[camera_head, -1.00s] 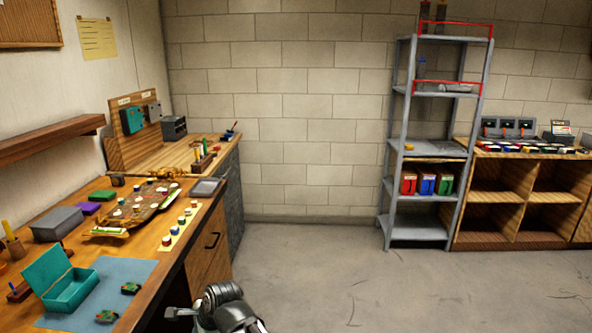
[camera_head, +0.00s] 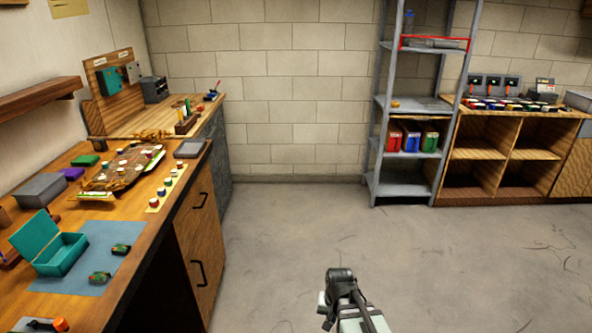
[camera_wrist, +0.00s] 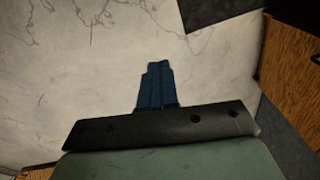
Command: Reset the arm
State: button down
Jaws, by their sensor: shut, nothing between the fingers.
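My gripper (camera_wrist: 157,84) shows in the wrist view with its two dark blue fingers pressed together and nothing between them. Bare grey floor lies beyond the fingertips. In the head view, part of my arm (camera_head: 345,305) shows at the bottom, right of centre, over the open floor. It is clear of the workbench (camera_head: 150,230) on the left. The fingers cannot be made out in the head view.
The workbench holds an open teal box (camera_head: 62,262) on a blue mat (camera_head: 105,285), a grey box (camera_head: 40,190) and a car chassis (camera_head: 122,172). A grey metal shelf (camera_head: 405,105) and wooden cubbies (camera_head: 510,150) stand at the back right. The floor (camera_head: 290,230) between is clear.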

jog(key=s+d+f+n, duration=0.2)
jog(key=s+d+f, duration=0.15)
jog(key=d, duration=0.35)
jog(key=s+f+g, duration=0.4)
jog(key=s+f, duration=0.7)
jog(key=shift+s+a+f+h, duration=0.2)
jog(key=shift+s+a+h, duration=0.1)
jog(key=shift+a, duration=0.05)
jog(key=c, duration=1.9)
grip_release()
jog(key=s+f+g, duration=0.1)
jog(key=s+f, duration=0.1)
jog(key=s, duration=0.3)
jog(key=s+f+g, duration=0.1)
jog(key=s+f, duration=0.2)
jog(key=s, duration=0.3)
jog(key=s+f+g, duration=0.1)
jog(key=s+f, duration=0.2)
jog(key=s, duration=0.2)
jog(key=shift+s+f, duration=0.2)
jog(key=shift+s, duration=0.2)
jog(key=o, duration=0.3)
jog(key=shift+s+g, duration=0.25)
jog(key=shift+g, duration=0.05)
jog(key=o, duration=0.9)
jog(key=shift+w+f, duration=0.1)
